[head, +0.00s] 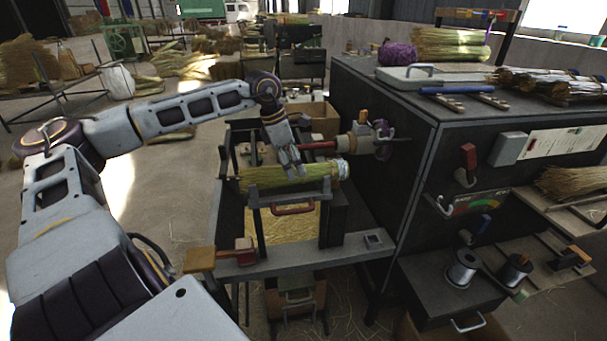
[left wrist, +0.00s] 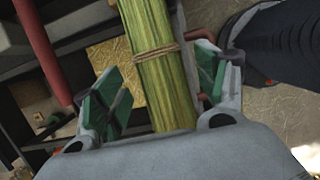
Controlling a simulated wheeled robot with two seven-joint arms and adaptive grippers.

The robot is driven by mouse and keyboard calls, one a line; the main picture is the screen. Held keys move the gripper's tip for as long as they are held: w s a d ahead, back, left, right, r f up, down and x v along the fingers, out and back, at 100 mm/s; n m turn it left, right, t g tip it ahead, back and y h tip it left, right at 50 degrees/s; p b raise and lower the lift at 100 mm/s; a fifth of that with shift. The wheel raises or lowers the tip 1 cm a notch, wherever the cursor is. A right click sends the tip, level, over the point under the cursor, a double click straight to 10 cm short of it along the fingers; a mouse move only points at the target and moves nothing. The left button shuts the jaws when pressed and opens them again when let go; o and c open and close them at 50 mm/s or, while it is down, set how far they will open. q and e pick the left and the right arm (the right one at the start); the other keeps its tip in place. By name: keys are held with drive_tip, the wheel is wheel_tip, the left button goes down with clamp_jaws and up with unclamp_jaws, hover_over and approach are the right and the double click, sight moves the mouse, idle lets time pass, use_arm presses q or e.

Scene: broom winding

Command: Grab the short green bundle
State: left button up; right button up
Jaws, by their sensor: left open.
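The short green bundle (head: 268,178) lies across the black rack of the bench, with a pale band at its right end. In the left wrist view the bundle (left wrist: 160,85) runs up the picture and a thin cord ties it. My left gripper (head: 293,170) is just above the middle of the bundle, pointing down. In the wrist view its two green-padded fingers (left wrist: 158,80) are open, one on each side of the bundle, with a gap on both sides. I cannot tell how deep the fingers reach. My right gripper is not in view.
A red-handled bar (head: 318,145) runs behind the bundle to the black machine cabinet (head: 400,150). A red handle (head: 293,210) sits on the rack's front. More bundles (head: 450,45) lie on the cabinet.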

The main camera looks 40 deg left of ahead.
sight(294, 167)
use_arm(q)
drive_tip(key=shift+x, duration=1.15)
drive_tip(key=shift+w+f, duration=0.1)
drive_tip(key=shift+f, duration=0.65)
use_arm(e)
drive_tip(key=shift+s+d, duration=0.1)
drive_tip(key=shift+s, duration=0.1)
use_arm(q)
drive_tip(key=c, duration=1.1)
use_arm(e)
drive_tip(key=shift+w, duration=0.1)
use_arm(q)
drive_tip(key=shift+c, duration=0.2)
wheel_tip(294, 167, up, 8)
drive_tip(key=shift+r, duration=1)
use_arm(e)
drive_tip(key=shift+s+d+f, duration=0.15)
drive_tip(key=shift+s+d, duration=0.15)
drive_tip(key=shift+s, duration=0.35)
